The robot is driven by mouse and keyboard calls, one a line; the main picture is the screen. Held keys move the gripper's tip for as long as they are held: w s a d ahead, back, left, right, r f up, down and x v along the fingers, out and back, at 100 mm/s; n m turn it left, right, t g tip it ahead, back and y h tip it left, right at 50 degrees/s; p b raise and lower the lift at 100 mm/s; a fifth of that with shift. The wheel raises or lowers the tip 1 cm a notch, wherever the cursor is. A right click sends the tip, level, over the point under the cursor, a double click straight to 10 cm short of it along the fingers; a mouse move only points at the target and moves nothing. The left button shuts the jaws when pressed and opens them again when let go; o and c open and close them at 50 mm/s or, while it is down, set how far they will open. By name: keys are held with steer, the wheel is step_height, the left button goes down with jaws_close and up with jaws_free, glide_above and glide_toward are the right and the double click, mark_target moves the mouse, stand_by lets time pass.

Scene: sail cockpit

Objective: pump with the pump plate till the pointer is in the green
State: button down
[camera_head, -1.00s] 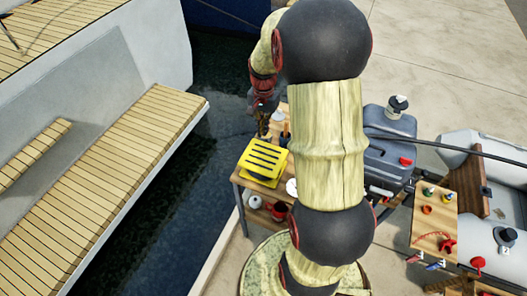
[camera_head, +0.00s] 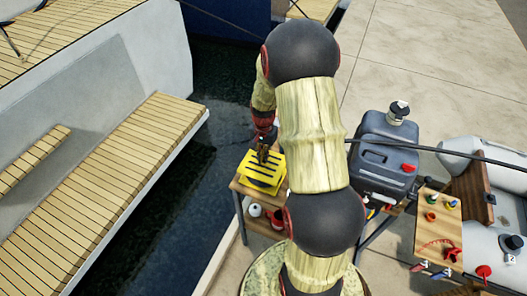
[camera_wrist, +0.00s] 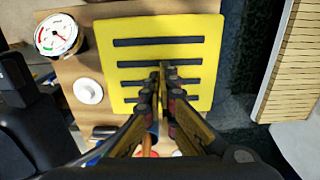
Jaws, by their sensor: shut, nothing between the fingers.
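The yellow pump plate (camera_head: 262,174), with dark slots across it, lies on a wooden bench top. It fills the upper middle of the wrist view (camera_wrist: 120,80). My gripper (camera_head: 263,153) is shut and empty, over the plate in the head view. In the wrist view its fingertips (camera_wrist: 164,72) meet over the plate's middle slots. I cannot tell whether they touch the plate. A round white gauge (camera_wrist: 57,36) with coloured marks sits left of the plate in the wrist view. Its pointer is too small to read surely.
A white round knob (camera_wrist: 88,91) stands below the gauge. A dark grey motor or tank (camera_head: 385,152) stands right of the bench. A small wooden board with coloured fittings (camera_head: 438,228) is further right. Dark water and a slatted boat deck (camera_head: 120,170) lie left.

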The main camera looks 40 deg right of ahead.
mark_target(264, 166)
steer(key=shift+f, duration=0.5)
step_height(264, 166, down, 6)
steer(key=shift+r+b, duration=0.15)
steer(key=shift+b, duration=0.95)
steer(key=shift+r+p, duration=0.45)
steer(key=shift+r, duration=0.1)
step_height(264, 166, up, 13)
steer(key=p, duration=0.3)
